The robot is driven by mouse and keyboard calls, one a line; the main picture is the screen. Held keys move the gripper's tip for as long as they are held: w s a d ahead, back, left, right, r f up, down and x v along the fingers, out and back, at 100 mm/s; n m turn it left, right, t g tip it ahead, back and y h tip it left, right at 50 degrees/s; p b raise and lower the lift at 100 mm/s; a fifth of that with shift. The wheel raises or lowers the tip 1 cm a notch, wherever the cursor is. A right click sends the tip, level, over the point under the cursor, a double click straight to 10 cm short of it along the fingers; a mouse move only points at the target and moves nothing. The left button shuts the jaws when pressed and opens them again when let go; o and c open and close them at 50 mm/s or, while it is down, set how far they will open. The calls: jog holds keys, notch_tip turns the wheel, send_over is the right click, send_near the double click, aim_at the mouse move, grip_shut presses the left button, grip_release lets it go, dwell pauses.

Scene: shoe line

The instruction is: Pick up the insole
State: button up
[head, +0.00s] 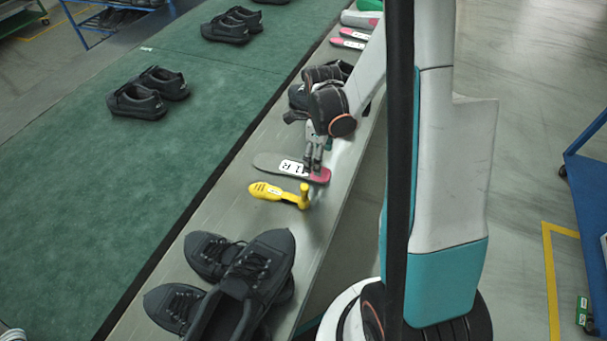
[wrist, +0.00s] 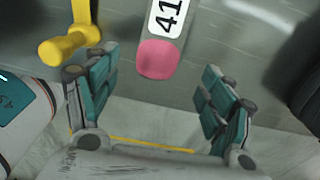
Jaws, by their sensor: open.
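The insole (head: 268,163) lies flat on the grey metal ledge in the head view. It is dark grey with a white size label and a pink heel end. In the wrist view its pink end (wrist: 158,60) and part of the label reading "41" show; the far part is cut off. My gripper (head: 315,163) is above the label and heel end in the head view. In the wrist view my gripper (wrist: 162,70) is open, fingers apart on either side of the pink end, with nothing between them clearly held.
A yellow tool (head: 280,194) lies close beside the insole and also shows in the wrist view (wrist: 70,46). Black shoes (head: 235,275) stand nearer on the ledge (head: 200,222), others behind my gripper. More insoles (head: 347,43) lie farther back. A green belt (head: 60,180) with shoes runs alongside.

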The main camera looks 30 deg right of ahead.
jog(key=shift+w+a+f+b, duration=0.15)
jog(key=shift+f+b, duration=0.65)
jog(key=shift+f, duration=0.8)
jog(key=shift+w+a+f+b, duration=0.15)
jog(key=shift+f+b, duration=0.6)
jog(key=shift+f, duration=0.8)
jog(key=shift+s+r, duration=0.1)
jog(key=c, duration=1.1)
